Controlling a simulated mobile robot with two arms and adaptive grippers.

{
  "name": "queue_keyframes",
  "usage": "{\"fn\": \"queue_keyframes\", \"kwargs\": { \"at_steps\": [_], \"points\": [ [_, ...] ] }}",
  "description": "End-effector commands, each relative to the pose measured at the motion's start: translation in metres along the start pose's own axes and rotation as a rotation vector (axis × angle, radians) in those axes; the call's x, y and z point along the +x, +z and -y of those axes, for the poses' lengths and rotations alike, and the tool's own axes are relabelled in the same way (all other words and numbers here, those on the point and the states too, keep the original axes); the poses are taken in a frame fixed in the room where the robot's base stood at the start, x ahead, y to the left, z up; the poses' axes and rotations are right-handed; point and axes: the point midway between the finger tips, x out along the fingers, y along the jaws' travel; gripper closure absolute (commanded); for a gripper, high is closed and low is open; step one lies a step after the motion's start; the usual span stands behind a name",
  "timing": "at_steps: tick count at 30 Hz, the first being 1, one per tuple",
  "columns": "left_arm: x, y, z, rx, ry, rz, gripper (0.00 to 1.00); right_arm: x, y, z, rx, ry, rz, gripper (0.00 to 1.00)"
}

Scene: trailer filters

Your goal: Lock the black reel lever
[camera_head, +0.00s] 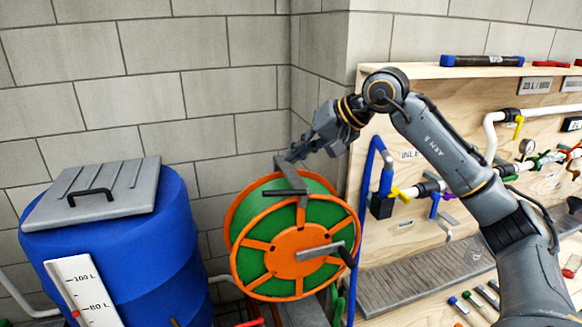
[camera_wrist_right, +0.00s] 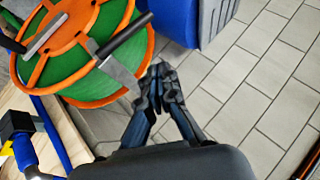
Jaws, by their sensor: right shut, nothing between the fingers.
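The hose reel (camera_head: 262,232) has orange rims and green hose, and stands between the blue barrel and the wooden panel. A grey bracket (camera_head: 284,168) spans its top. My right gripper (camera_head: 292,157) is above the bracket at the top of the reel. In the right wrist view, my right gripper (camera_wrist_right: 160,72) is shut and empty, beside the bracket's end and apart from the lever. My left gripper is out of view.
A blue barrel (camera_head: 175,235) with a grey lid stands left of the reel. A crank handle (camera_head: 320,252) sticks out from the reel's front. A blue pipe (camera_head: 364,200) and a panel with valves (camera_head: 402,193) stand to the right.

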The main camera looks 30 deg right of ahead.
Motion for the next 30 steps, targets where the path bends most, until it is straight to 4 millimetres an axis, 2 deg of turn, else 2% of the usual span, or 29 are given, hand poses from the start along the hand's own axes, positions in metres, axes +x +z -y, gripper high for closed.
{"fn": "queue_keyframes", "kwargs": {
  "at_steps": [1,6,12,30],
  "points": [
    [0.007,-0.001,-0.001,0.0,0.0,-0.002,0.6,-0.01,0.001,0.004,-0.003,-0.005,-0.008,1.0],
    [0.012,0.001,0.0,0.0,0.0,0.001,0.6,-0.04,0.002,0.016,-0.002,-0.004,-0.006,1.0],
    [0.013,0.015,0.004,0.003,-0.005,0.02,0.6,-0.057,0.003,0.023,-0.001,-0.003,-0.003,1.0],
    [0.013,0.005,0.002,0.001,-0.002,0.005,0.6,-0.058,0.004,0.024,0.0,-0.003,-0.001,1.0]
  ]
}}
